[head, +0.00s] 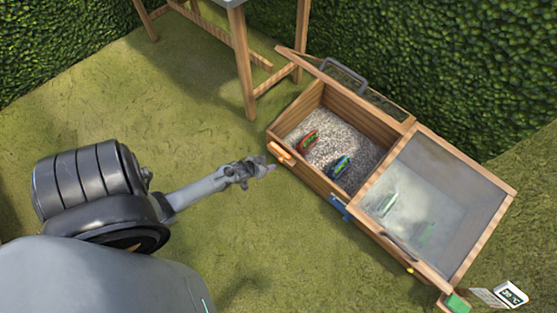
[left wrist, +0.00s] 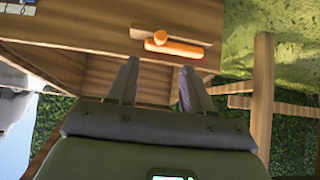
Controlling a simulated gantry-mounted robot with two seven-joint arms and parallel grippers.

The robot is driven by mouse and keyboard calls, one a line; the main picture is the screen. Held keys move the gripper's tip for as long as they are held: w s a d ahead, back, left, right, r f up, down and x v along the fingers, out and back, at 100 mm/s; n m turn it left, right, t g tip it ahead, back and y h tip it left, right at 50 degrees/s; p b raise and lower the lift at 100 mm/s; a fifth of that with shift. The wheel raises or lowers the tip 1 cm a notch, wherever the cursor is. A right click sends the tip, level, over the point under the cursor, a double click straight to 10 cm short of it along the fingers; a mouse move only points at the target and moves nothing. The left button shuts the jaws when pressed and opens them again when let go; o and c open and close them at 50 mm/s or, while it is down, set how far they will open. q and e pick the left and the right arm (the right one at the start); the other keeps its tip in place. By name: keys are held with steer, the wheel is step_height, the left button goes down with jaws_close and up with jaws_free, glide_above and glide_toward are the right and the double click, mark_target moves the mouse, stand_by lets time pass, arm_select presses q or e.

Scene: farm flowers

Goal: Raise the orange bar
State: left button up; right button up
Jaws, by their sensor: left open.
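The orange bar (head: 280,152) is a short bar on the front wall of the wooden planter box (head: 318,178), near its left corner. In the left wrist view the bar (left wrist: 175,47) lies nearly level on the wood, with a round knob at its left end. My left gripper (head: 266,169) is just in front of the box, close to the bar. In the left wrist view its two fingers (left wrist: 158,82) are spread apart with nothing between them. The bar appears ahead of the fingertips, apart from them. My right gripper is not in view.
The box's left half is open, with its glazed lid (head: 363,88) tipped back; inside are gravel and two small colourful items. A glazed lid (head: 432,198) covers the right half. A blue latch (head: 340,207) sits on the front. A wooden table leg (head: 243,65) stands behind; grass in front is clear.

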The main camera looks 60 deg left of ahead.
mark_target(280, 160)
arm_select(q)
steer(key=b+x, duration=0.7)
steer(key=x, duration=0.2)
steer(key=shift+f, duration=0.4)
steer(key=shift+w+a+f+b, duration=0.2)
steer(key=shift+w+f+b, duration=0.1)
steer(key=shift+w+b, duration=0.25)
steer(key=shift+s, duration=0.1)
steer(key=shift+c, duration=0.4)
steer(key=c, duration=0.7)
jaws_close()
